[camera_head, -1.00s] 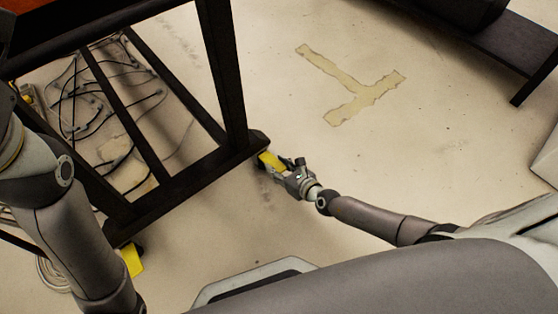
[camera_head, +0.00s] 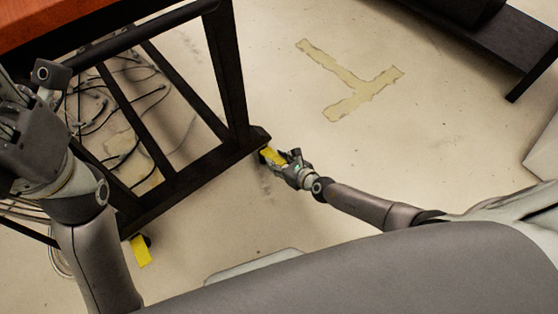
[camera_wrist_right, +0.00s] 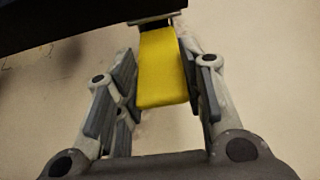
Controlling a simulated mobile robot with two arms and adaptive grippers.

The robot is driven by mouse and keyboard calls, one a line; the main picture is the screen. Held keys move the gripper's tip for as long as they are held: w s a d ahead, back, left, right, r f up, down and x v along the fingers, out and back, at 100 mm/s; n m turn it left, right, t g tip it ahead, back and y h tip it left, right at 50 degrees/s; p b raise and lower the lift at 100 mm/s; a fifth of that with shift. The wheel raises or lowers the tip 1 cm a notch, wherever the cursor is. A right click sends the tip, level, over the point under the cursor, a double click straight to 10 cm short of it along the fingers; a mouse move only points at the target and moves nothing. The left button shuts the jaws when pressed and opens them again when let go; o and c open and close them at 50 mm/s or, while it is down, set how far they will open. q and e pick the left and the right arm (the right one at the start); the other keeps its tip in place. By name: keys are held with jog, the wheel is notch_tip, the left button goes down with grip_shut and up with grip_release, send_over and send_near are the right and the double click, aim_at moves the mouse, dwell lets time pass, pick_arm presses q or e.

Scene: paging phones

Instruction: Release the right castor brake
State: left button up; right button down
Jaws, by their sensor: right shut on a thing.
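The right castor brake is a yellow pedal (camera_head: 270,156) under the near right corner of the dark table frame (camera_head: 190,177). My right gripper (camera_head: 284,161) is shut on this pedal, close to the floor. In the right wrist view the pedal (camera_wrist_right: 162,65) lies between the two fingers of my right gripper (camera_wrist_right: 160,95), with the dark frame behind it. The castor wheel is mostly hidden. A second yellow pedal (camera_head: 141,251) shows at the frame's near left end. My left gripper (camera_head: 22,115) is at the left edge, partly cut off; its fingers are unclear.
An orange-brown tabletop (camera_head: 60,25) is above the frame. Loose dark cables (camera_head: 95,105) lie on the floor under it. A dark bench (camera_head: 510,50) stands at the upper right. The floor around the worn tan T-shaped mark (camera_head: 350,85) is clear.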

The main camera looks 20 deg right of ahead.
jog(key=c, duration=0.9)
grip_release()
jog(key=shift+s+a+r, duration=0.15)
jog(key=shift+s+a, duration=0.1)
jog(key=shift+s+r, duration=0.2)
jog(key=shift+s, duration=0.15)
jog(key=shift+s+d+r, duration=0.35)
jog(key=shift+s+d, duration=0.3)
jog(key=v, duration=0.9)
